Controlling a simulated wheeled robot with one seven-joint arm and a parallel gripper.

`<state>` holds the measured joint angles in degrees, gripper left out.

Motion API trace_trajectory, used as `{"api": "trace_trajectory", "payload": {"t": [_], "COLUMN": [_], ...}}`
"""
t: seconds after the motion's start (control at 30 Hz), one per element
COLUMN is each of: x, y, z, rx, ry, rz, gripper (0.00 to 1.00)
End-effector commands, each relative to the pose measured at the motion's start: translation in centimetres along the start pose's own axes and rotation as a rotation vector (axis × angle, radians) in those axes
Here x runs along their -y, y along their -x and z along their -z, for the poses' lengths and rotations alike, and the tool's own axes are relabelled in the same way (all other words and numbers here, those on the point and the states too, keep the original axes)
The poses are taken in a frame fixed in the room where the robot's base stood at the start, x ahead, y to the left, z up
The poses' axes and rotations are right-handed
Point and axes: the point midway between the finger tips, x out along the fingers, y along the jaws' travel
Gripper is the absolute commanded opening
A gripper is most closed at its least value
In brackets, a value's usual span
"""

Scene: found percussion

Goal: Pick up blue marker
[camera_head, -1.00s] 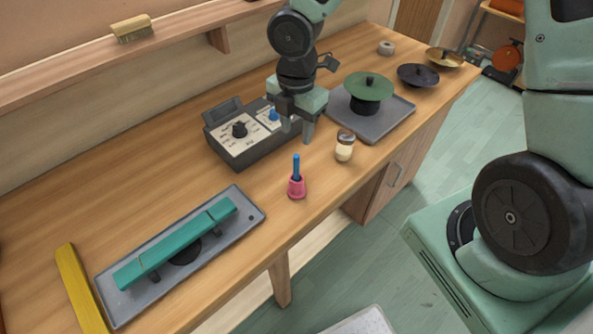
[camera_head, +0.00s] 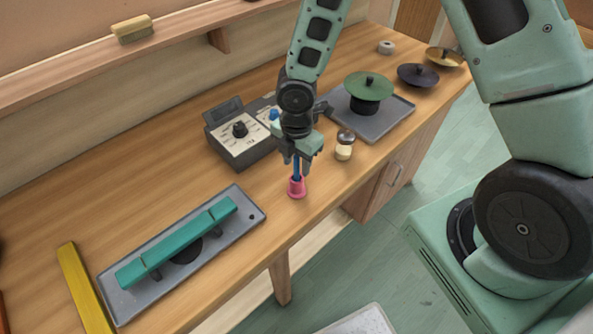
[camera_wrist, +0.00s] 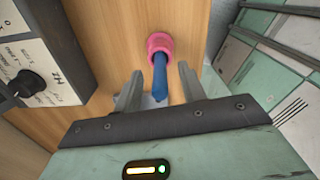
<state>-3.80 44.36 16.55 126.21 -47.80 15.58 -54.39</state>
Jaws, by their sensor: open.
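The blue marker (camera_head: 296,168) stands upright in a small pink cup (camera_head: 297,188) near the front edge of the wooden bench. In the wrist view the marker (camera_wrist: 160,78) rises from the pink cup (camera_wrist: 160,45) toward the camera, its near end between my fingers. My gripper (camera_head: 296,165) is above the cup, pointing down, with its fingers around the upper part of the marker. In the wrist view my gripper (camera_wrist: 160,85) is open, with a gap visible on both sides of the marker.
A dark control box (camera_head: 240,155) with a knob stands behind and left. A small brown-and-cream shaker (camera_head: 344,147) is close on the right. A grey tray (camera_head: 390,122) holds a green disc (camera_head: 369,86). A teal bar (camera_head: 175,243) lies at the front left.

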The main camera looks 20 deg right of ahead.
Motion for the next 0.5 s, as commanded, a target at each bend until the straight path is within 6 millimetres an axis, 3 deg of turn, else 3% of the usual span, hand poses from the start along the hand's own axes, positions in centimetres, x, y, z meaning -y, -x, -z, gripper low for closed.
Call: {"api": "trace_trajectory", "payload": {"t": [0.07, 0.2, 0.23, 0.5], "x": [0.00, 0.00, 0.00, 0.00], "y": [0.02, 0.03, 0.03, 0.07], "z": [-0.01, 0.00, -0.01, 0.00], "rx": [0.000, 0.000, 0.000, 0.000], "ry": [0.000, 0.000, 0.000, 0.000], "rz": [0.000, 0.000, 0.000, 0.000], "gripper": [0.41, 0.05, 0.00, 0.00]}}
